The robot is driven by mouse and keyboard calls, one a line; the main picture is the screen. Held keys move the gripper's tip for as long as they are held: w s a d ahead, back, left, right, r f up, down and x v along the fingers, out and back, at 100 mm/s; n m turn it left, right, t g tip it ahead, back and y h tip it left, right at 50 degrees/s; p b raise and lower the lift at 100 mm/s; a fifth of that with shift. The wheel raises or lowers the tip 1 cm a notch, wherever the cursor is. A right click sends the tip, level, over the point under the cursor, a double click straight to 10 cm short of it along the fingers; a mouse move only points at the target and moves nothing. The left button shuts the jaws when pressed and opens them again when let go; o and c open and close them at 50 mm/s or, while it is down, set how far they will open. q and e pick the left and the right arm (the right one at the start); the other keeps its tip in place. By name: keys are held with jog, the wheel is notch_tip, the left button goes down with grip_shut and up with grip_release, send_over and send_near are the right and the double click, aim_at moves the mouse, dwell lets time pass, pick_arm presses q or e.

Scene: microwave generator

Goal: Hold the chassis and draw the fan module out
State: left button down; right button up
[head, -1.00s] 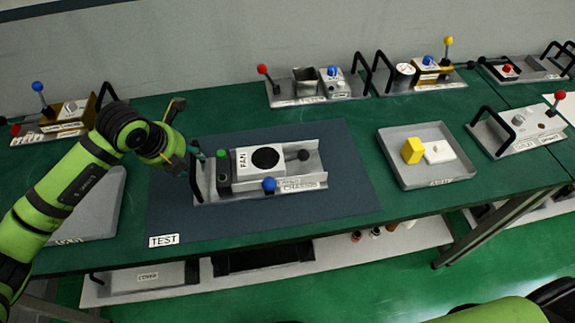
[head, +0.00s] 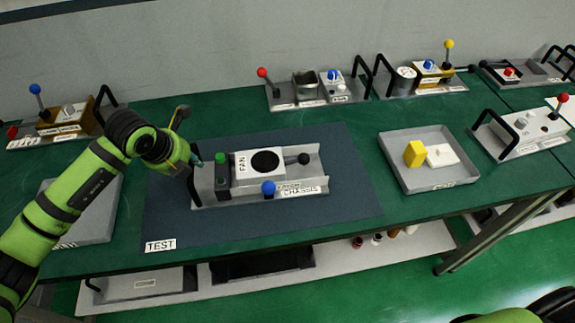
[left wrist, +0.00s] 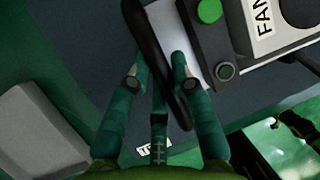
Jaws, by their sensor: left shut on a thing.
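The chassis (head: 314,172) is a grey metal tray on the dark mat, with a CHASSIS label on its front. The white fan module (head: 246,168), marked FAN with a round black opening, sits inside it; a black knob (head: 304,158) is at its right. A green button (head: 220,158) stands on a dark block at the chassis's left. My left gripper (head: 197,160) is at the chassis's left end. In the left wrist view its teal fingers (left wrist: 158,68) are shut around the black handle (left wrist: 150,30). My right gripper is not visible.
A blue knob (head: 268,187) stands at the chassis front. The mat (head: 350,205) is clear to the right. Beyond it, a grey tray (head: 400,178) holds a yellow block (head: 415,153) and a white piece (head: 440,155). Other units with levers line the table's back.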

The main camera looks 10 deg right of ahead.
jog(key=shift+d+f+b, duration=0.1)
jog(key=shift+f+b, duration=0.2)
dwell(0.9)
